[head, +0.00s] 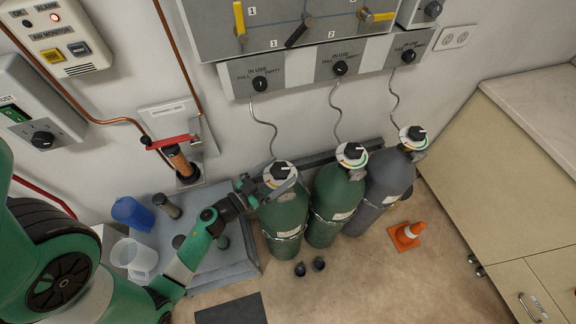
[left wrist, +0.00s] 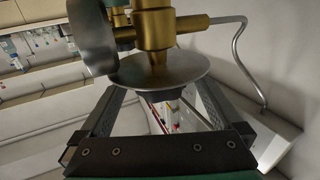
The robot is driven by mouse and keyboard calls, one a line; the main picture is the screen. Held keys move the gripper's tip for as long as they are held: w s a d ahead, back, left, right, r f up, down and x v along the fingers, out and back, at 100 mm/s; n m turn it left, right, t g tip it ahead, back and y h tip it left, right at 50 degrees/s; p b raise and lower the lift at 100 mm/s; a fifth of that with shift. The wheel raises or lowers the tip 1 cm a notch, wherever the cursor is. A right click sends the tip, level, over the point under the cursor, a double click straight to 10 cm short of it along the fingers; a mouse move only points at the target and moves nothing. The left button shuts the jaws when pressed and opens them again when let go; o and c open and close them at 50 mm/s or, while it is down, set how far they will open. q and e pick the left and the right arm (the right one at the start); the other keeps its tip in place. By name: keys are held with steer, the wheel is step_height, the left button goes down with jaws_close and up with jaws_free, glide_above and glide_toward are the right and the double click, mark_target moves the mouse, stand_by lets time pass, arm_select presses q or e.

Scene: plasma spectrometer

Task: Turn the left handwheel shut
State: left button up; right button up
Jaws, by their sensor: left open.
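The left green cylinder (head: 284,222) stands upright, with a pale round handwheel (head: 279,171) with dark and green marks on its top. My left gripper (head: 271,184) is at the near left side of this top, its jaws apart. In the left wrist view a brass valve (left wrist: 155,30) with a grey metal disc (left wrist: 158,68) and a dark stub under it appears between the spread fingers of the gripper (left wrist: 160,96). I see no clear contact between the fingers and the disc. My right gripper is not in view.
A second green cylinder (head: 333,204) and a grey cylinder (head: 389,190) stand to the right. Thin hoses run up to a panel (head: 300,75) of selector knobs.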

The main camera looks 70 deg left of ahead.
mark_target(288, 165)
arm_select(q)
steer(key=x, duration=0.4)
steer(key=shift+w, duration=0.1)
steer(key=c, duration=1.3)
